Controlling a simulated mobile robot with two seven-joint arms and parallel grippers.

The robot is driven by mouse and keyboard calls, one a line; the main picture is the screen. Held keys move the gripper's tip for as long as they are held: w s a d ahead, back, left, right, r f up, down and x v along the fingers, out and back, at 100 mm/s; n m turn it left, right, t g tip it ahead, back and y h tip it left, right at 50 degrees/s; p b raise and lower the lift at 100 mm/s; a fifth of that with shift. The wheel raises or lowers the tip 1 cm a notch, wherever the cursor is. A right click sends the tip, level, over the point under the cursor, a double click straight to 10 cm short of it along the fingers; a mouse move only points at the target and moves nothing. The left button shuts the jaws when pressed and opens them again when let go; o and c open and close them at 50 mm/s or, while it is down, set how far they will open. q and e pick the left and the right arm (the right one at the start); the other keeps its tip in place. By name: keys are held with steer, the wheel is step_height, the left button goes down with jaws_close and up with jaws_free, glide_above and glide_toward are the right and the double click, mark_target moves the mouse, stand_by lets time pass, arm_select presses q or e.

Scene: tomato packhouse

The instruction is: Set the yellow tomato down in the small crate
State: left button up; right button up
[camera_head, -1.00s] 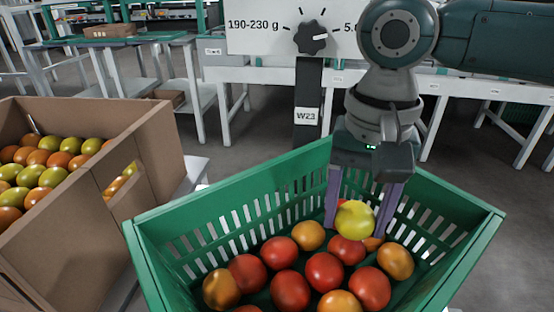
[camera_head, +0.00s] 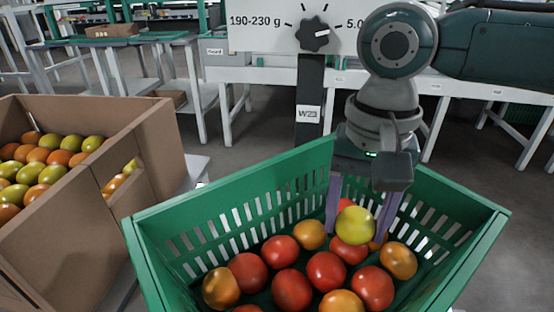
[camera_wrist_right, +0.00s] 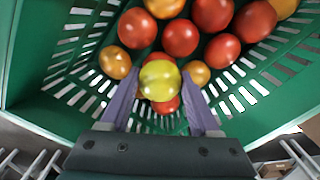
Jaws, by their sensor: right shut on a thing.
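The yellow tomato (camera_head: 355,226) is between the purple fingers of my right gripper (camera_head: 362,222), which is shut on it. It also shows in the right wrist view (camera_wrist_right: 159,80), between both fingertips. The gripper reaches down inside the small green crate (camera_head: 235,194), near its back wall. The crate holds several red and orange tomatoes. The yellow tomato overlaps a red tomato (camera_head: 348,250) in view; I cannot tell whether they touch. My left gripper is not in view.
A cardboard box (camera_head: 150,150) with several green and orange tomatoes stands at the left. A sign with a black knob (camera_head: 314,36) and a post marked W23 (camera_head: 308,113) stand behind the crate. White tables (camera_head: 270,75) are further back.

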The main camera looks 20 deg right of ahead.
steer(key=shift+f, duration=0.4)
stand_by(0.4)
steer(key=o, duration=1)
steer(key=c, duration=0.3)
steer(key=shift+c, duration=0.2)
steer(key=shift+r+p, duration=0.1)
steer(key=shift+p, duration=0.25)
step_height(320, 180, up, 7)
steer(key=p, duration=0.9)
steer(key=shift+p, duration=0.3)
